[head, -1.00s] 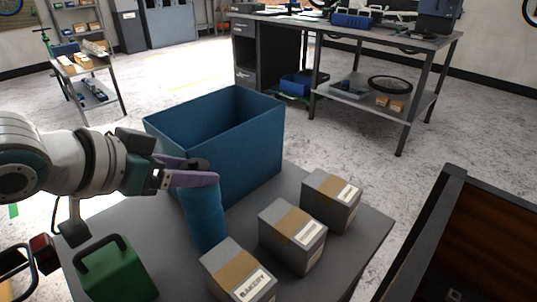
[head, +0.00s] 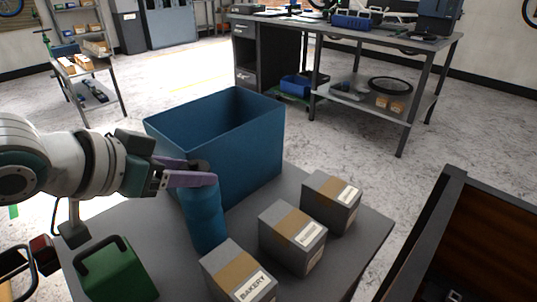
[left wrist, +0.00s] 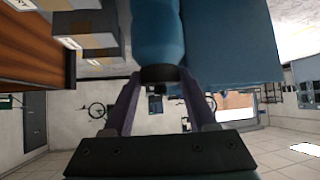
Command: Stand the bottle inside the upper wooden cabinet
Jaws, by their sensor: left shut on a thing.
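The blue bottle (head: 206,220) with a dark cap stands upright on the grey table, in front of the blue bin. My left gripper (head: 192,176) comes in from the left, its purple fingers shut around the top of the bottle near the cap. In the left wrist view the bottle (left wrist: 157,35) runs between the fingers, with its dark cap at the fingertips. A dark-framed wooden cabinet (head: 470,235) is at the right edge; only part of it shows, and I cannot tell which level is the upper one. My right gripper is not in view.
A blue bin (head: 240,140) stands behind the bottle. Several grey boxes with tan tape (head: 293,237) stand to its right. A green container (head: 115,270) is at the table's left front. Floor shows between the table and the cabinet.

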